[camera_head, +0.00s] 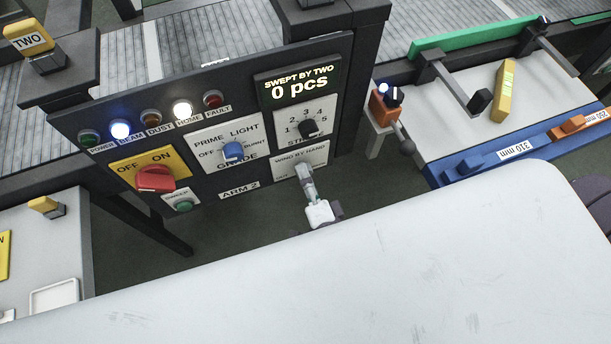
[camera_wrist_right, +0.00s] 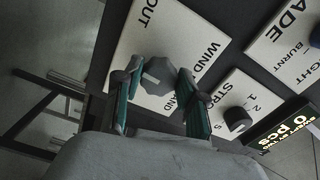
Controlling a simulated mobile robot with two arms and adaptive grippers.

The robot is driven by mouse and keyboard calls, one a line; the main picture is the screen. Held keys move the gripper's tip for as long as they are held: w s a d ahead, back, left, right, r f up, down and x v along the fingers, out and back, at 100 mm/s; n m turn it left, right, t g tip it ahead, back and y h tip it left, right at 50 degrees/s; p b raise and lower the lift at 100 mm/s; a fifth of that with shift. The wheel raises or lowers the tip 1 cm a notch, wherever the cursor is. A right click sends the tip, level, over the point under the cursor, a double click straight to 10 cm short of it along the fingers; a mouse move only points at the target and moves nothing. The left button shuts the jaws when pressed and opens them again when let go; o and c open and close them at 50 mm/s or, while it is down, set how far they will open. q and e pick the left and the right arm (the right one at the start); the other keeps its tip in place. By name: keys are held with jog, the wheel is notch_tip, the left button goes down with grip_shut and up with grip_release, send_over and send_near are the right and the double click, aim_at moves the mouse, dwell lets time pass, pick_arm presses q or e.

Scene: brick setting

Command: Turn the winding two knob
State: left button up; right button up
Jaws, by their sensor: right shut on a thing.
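The winding knob is a small grey faceted knob (camera_wrist_right: 160,77) on the white "WIND BY HAND" plate (camera_head: 316,154), at the lower right of the dark control panel (camera_head: 232,84). In the wrist view my right gripper (camera_wrist_right: 162,70) has its two teal-sided fingers on either side of the knob, shut on it. In the head view the right gripper (camera_head: 303,171) reaches up to the plate and hides the knob and part of the lettering. The lettering "OUT" shows on the plate in the wrist view. My left gripper is not in view.
Close by on the panel are the black stroke knob (camera_head: 309,127), the blue grade knob (camera_head: 233,151), the red OFF/ON switch (camera_head: 156,178) and a green button (camera_head: 183,206). The display (camera_head: 297,84) reads 0 pcs. An orange box with a lever (camera_head: 383,108) stands to the right.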

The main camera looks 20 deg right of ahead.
jog(key=shift+m, duration=0.6)
jog(key=o, duration=1.1)
jog(key=shift+o, duration=0.2)
jog(key=s, duration=1.2)
jog(key=shift+d, duration=0.25)
